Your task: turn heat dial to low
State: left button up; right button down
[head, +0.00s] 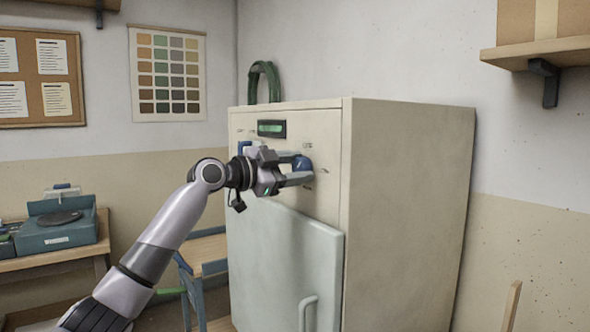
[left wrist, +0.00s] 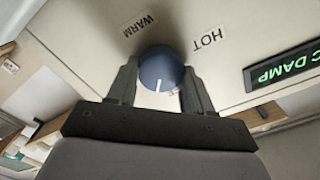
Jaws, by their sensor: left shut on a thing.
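The heat dial (head: 304,163) is a round blue knob on the upper front panel of a cream cabinet (head: 410,200). My left gripper (head: 298,171) is shut on it from the front. In the left wrist view the dial (left wrist: 160,66) sits between the two fingers of my left gripper (left wrist: 158,80). Its white pointer line points down in that picture, towards the gripper's body. The printed words WARM (left wrist: 138,25) and HOT (left wrist: 208,40) stand beyond the dial, away from the pointer. A further label by the pointer is mostly hidden. My right gripper is in neither view.
A green-lit display (head: 272,128) is on the same panel; its visible text ends in DAMP. The cabinet's pale door (head: 290,255) with a handle is below. A green coil (head: 264,80) rests on top.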

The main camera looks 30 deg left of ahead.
pick_arm(q)
jog(key=m, duration=0.4)
jog(key=shift+f+m+b, duration=0.15)
jog(key=shift+m+b, duration=0.15)
jog(key=shift+b, duration=0.05)
jog(key=shift+m+b, duration=0.3)
jog(key=shift+m, duration=2.2)
jog(key=shift+d, duration=0.1)
jog(key=o, duration=1)
jog(key=shift+s+f, duration=0.1)
